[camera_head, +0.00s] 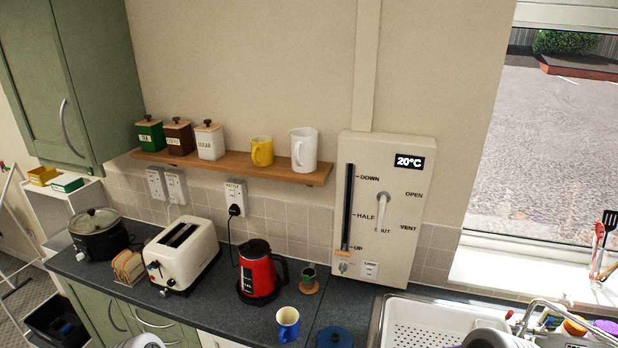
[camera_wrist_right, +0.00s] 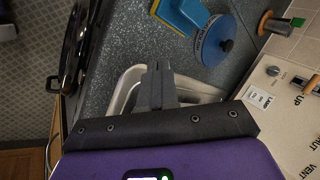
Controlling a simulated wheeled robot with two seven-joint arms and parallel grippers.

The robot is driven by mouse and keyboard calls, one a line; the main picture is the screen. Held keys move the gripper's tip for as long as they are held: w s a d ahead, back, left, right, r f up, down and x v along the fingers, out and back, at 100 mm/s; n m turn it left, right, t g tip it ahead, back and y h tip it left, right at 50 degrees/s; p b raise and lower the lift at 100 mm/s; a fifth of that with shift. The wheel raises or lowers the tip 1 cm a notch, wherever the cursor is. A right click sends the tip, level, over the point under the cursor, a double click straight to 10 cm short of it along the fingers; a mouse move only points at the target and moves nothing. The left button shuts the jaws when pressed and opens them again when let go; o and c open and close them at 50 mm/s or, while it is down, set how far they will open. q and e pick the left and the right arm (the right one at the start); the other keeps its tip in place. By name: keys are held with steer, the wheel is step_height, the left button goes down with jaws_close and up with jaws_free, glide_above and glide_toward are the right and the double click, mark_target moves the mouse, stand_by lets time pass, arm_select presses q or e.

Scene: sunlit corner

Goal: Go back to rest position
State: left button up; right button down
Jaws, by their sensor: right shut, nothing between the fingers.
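My right gripper (camera_wrist_right: 155,80) shows in the right wrist view with its grey fingers together and nothing between them. It is above the pale sink basin (camera_wrist_right: 130,85), beside the dark speckled worktop. I cannot tell its exact height. In the head view only rounded grey-white parts of mine show at the bottom edge, and neither gripper's fingers are visible there. My left gripper is in neither view.
A control panel (camera_head: 400,215) is on the wall. The sink (camera_head: 425,322) has a tap (camera_head: 560,308).

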steer(key=s+a+f+n+g+y, duration=0.1)
steer(key=s+f+n+g, duration=0.3)
steer(key=s, duration=0.6)
steer(key=s+a+f+n+g+y, duration=0.15)
steer(key=s+f+n, duration=0.35)
steer(key=s, duration=0.5)
arm_select(q)
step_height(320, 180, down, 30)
steer(key=b, duration=3)
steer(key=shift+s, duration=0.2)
arm_select(e)
step_height(320, 180, down, 29)
steer(key=n, duration=0.1)
steer(key=shift+w, duration=0.2)
